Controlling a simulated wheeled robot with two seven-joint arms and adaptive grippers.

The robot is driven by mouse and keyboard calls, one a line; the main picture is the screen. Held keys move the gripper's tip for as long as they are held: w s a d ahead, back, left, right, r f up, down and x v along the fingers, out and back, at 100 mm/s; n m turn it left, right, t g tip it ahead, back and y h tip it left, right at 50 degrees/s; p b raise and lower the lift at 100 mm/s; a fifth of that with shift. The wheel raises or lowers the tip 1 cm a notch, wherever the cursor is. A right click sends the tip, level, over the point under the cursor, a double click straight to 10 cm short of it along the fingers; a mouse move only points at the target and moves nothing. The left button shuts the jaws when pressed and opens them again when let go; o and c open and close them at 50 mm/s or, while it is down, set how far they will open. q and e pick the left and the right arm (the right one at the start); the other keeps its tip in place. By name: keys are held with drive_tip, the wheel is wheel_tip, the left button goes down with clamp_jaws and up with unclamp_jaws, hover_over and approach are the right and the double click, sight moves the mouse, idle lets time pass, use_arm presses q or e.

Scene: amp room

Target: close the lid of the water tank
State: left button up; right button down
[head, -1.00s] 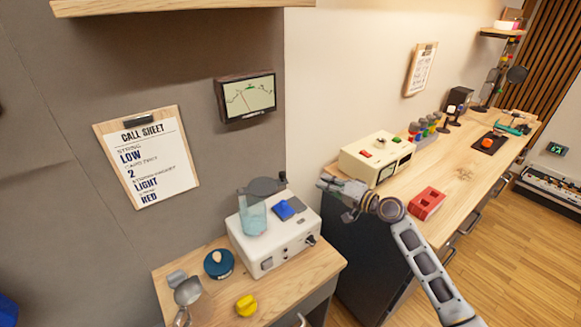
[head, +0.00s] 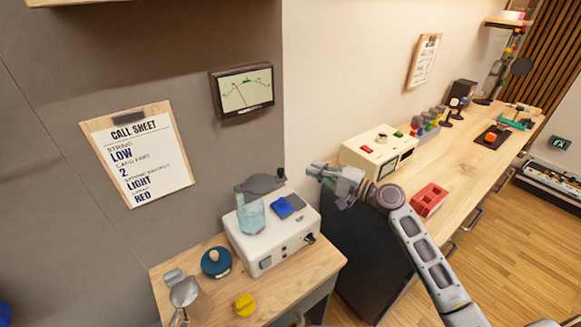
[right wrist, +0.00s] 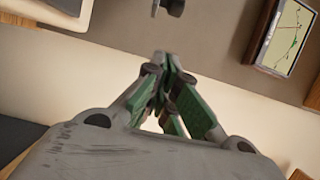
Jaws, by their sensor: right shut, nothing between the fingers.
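The white machine (head: 268,243) stands on the small wooden counter. Its clear bluish water tank (head: 250,218) rises at the back left. The dark grey lid (head: 259,184) with a small knob at its right shows above and behind the tank, apart from the tank's rim, so the top looks open. My right gripper (head: 313,171) is to the right of the lid, apart from it, with a gap between. Its fingers are together and empty, as the right wrist view (right wrist: 162,62) shows. My left gripper is not in view.
A blue pad (head: 283,206) lies on the machine's top. A round blue tin (head: 216,262), a yellow knob (head: 244,305) and a clear jug (head: 184,291) are on the counter. A meter (head: 242,92) hangs above.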

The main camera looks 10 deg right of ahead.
drive_tip(key=shift+w, duration=0.15)
idle(0.4)
drive_tip(key=p+x, duration=0.2)
drive_tip(key=x, duration=0.8)
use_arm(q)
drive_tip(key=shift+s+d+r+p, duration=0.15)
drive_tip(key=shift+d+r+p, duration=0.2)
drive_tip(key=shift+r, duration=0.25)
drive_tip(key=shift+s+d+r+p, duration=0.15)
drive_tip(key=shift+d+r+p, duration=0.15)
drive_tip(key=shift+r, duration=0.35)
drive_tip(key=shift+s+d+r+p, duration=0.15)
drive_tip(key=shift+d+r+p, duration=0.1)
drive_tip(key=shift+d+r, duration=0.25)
use_arm(e)
drive_tip(key=shift+s+a, duration=0.15)
drive_tip(key=shift+s, duration=0.9)
drive_tip(key=shift+s+a, duration=0.15)
drive_tip(key=shift+s, duration=0.85)
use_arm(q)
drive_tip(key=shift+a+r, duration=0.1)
